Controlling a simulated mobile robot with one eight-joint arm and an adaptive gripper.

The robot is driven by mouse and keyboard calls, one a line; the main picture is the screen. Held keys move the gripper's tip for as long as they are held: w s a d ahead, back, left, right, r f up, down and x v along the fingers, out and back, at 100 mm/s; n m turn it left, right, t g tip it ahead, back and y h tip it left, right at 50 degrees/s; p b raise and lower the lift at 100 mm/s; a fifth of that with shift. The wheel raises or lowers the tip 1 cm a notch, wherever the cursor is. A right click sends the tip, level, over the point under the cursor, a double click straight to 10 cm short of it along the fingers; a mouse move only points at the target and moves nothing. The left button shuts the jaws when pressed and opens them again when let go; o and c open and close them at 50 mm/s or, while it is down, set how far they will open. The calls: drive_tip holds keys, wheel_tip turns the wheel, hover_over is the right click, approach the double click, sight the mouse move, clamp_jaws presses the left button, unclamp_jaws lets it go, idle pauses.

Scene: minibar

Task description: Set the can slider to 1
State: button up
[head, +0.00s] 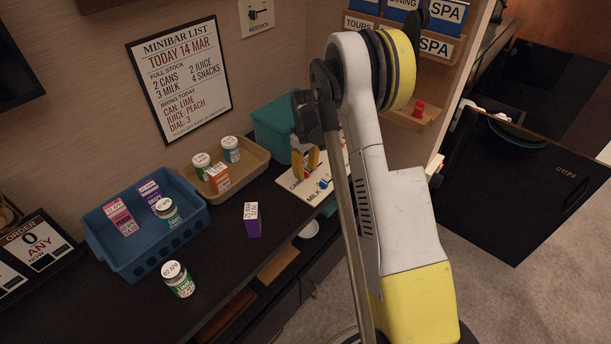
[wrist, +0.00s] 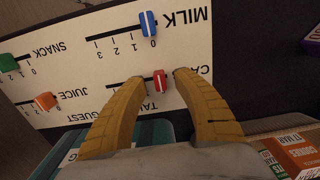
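The white slider board (wrist: 190,45) fills the upper part of the wrist view, its lettering upside down. The red can slider (wrist: 159,80) is on the scale beside the partly hidden "CA..." label. The fingers hide part of that scale, so I cannot read the slider's number. My gripper (wrist: 160,81) is open, one yellow finger on each side of the red slider, with gaps visible. In the head view, the board (head: 335,181) lies on the counter and my gripper (head: 306,163) is over it, partly hidden by my arm.
A blue milk slider (wrist: 148,23) is at 0; green snack (wrist: 8,63) and orange juice (wrist: 46,101) sliders are to the left. A teal box (head: 275,128) stands behind the board. A tan tray (head: 245,181), blue basket (head: 120,268) and purple carton (head: 252,220) are left.

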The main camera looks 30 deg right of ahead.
drive_tip(key=shift+f, duration=0.5)
drive_tip(key=shift+c, duration=0.4)
clamp_jaws()
drive_tip(key=shift+w+d, duration=0.25)
drive_tip(key=shift+d, duration=0.4)
drive_tip(key=shift+w+d, duration=0.2)
drive_tip(key=shift+d, duration=0.4)
drive_tip(key=shift+o, duration=0.4)
unclamp_jaws()
